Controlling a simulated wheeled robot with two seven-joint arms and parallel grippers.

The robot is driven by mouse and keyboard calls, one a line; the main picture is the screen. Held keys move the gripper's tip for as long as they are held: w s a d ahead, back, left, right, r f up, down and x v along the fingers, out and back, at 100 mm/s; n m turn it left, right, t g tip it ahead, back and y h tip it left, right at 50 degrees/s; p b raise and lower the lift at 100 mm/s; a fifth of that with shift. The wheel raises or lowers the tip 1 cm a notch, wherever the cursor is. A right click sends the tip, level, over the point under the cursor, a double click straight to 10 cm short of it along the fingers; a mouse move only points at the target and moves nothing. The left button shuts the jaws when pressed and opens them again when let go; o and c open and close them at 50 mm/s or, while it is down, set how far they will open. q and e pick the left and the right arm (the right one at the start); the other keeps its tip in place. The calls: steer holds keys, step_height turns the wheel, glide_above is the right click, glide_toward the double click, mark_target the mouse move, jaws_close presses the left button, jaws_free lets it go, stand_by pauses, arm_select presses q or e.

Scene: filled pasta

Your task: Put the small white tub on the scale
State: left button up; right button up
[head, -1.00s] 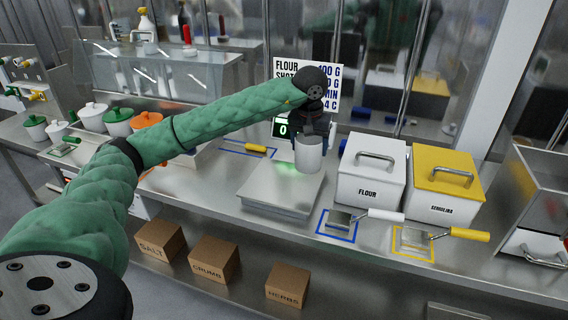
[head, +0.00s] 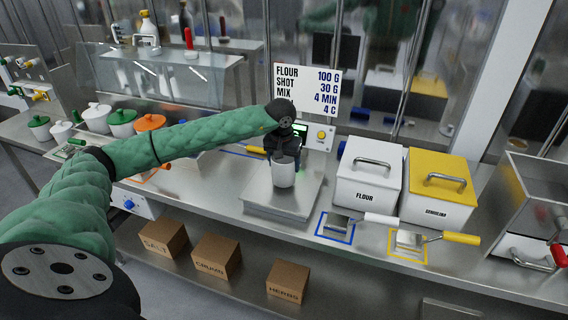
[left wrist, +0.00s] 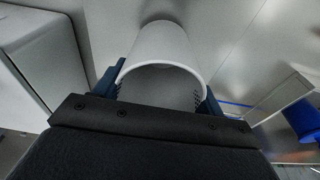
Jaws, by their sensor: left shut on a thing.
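The small white tub (head: 284,172) is upright over the scale's steel plate (head: 262,203). I cannot tell for sure whether its base touches the plate. My left gripper (head: 284,156) is shut on the tub from behind its rim. In the left wrist view the tub (left wrist: 163,50) sits between the blue fingers of my left gripper (left wrist: 162,92), and its inside looks empty. The scale's display behind is partly hidden by my gripper.
A white flour bin (head: 366,178) and a yellow-lidded semolina bin (head: 438,190) stand right of the scale. Scoops with white (head: 381,219) and yellow (head: 461,238) handles lie in front of them. A recipe sign (head: 307,90) stands behind. Lidded pots (head: 122,122) are at left.

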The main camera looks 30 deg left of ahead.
arm_select(q)
steer(key=shift+f+p, duration=0.3)
steer(key=shift+f, duration=0.45)
arm_select(e)
steer(key=shift+s+d+f, duration=0.45)
steer(key=shift+s+f, duration=0.1)
steer(key=shift+f, duration=0.25)
arm_select(q)
steer(key=shift+f, duration=0.15)
arm_select(e)
steer(key=shift+w+a+r, duration=0.1)
steer(key=shift+w+r, duration=0.05)
steer(key=shift+w, duration=0.05)
arm_select(q)
steer(key=o, duration=0.9)
steer(key=shift+o, duration=0.2)
arm_select(e)
steer(key=shift+w+r, duration=0.15)
steer(key=shift+w, duration=0.05)
steer(key=shift+s, duration=0.2)
